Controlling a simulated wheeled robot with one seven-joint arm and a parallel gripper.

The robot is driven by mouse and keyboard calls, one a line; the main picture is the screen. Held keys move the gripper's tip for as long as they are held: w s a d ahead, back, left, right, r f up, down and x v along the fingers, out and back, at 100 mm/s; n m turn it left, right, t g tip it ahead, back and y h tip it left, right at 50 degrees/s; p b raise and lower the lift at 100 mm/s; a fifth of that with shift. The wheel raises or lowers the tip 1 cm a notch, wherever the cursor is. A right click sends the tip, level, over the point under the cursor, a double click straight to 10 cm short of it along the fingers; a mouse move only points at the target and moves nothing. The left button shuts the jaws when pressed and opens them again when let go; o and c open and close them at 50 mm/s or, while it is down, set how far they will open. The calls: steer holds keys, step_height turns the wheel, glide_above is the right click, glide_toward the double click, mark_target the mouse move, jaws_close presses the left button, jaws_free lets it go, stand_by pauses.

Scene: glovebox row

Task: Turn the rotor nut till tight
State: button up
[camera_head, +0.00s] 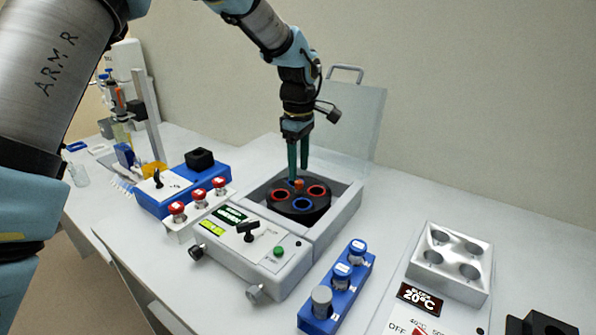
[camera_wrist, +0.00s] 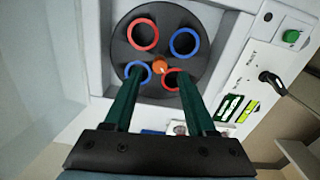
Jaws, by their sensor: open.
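The rotor nut (camera_head: 298,184) is a small orange knob at the centre of the black rotor (camera_head: 289,208). It also shows in the wrist view (camera_wrist: 160,67), with a pale mark on it. The rotor has red-ringed and blue-ringed holes and sits in the open centrifuge (camera_head: 330,222), whose clear lid (camera_head: 352,118) stands raised behind. My gripper (camera_head: 298,179) points down over the rotor, its green fingers apart. In the wrist view my gripper (camera_wrist: 160,83) has one finger on each side of the nut, with nothing between them; whether they are level with the nut I cannot tell.
A white rack with red-capped tubes (camera_head: 198,199) and a blue box (camera_head: 185,187) stand left of the centrifuge. A blue rack with tubes (camera_head: 337,290) stands at front right. A metal block (camera_head: 450,263) on a heater stands further right. The raised lid is close behind my gripper.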

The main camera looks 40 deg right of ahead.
mark_target(299, 182)
steer(key=shift+f+p, duration=0.4)
steer(key=shift+f, duration=1.35)
jaws_close()
